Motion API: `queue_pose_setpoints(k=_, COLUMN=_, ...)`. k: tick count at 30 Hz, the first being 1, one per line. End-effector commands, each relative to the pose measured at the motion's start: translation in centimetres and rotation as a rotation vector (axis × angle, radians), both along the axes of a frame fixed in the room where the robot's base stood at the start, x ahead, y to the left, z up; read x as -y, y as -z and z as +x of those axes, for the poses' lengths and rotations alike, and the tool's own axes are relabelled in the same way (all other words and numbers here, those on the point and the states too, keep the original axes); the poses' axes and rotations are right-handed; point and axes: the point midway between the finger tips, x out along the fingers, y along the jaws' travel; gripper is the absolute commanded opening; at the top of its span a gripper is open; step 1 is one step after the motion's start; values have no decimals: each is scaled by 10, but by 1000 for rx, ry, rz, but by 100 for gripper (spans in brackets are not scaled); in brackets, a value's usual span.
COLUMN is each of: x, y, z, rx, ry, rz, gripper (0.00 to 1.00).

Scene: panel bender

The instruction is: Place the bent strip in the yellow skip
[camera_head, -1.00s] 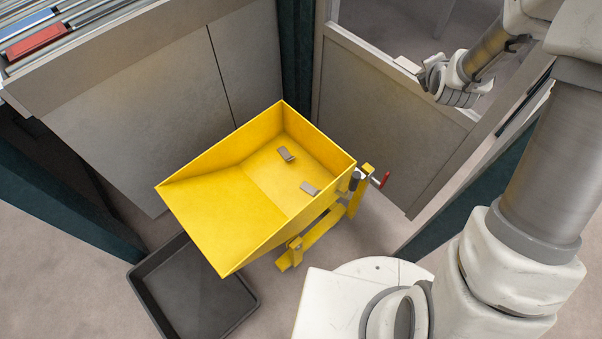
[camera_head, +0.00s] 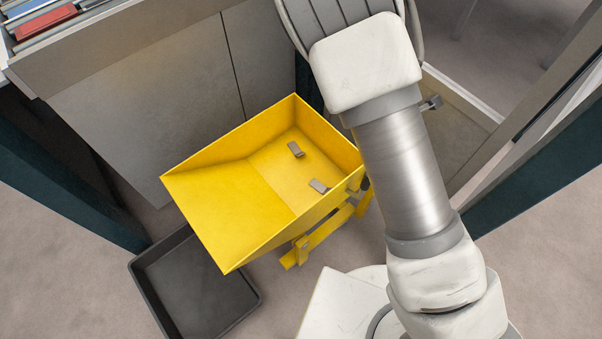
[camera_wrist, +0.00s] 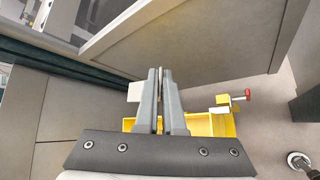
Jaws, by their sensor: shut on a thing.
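The yellow skip (camera_head: 220,205) stands at the middle of the head view, its open top facing up. Two small grey bent pieces (camera_head: 296,149) lie apart on its floor. In the wrist view my gripper (camera_wrist: 161,72) is shut on the bent strip (camera_wrist: 135,92), which shows as a pale flap beside the left finger and a thin edge between the fingers. Part of the yellow skip (camera_wrist: 218,124) shows below and behind the fingers, partly hidden by my gripper. In the head view my arm hides most of the gripper and the strip.
A dark open tray (camera_head: 240,300) lies on the floor in front of the skip. A grey machine panel (camera_head: 150,100) stands behind it, with dark posts at both sides. A red-knobbed lever (camera_wrist: 246,94) sticks out from the skip's side. The skip's open top is clear.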

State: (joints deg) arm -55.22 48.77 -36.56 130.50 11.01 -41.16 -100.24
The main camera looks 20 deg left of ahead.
Motion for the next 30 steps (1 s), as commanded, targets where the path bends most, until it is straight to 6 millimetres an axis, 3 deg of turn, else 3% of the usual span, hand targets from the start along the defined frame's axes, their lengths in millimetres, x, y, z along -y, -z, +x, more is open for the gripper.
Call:
queue_pose_setpoints(k=15, x=-58, y=80, z=-45, rx=6, ry=100, rz=-16, gripper=0)
queue_pose_setpoints(k=30, x=-94, y=157, z=-95, rx=0, ry=331, rz=-4, gripper=0)
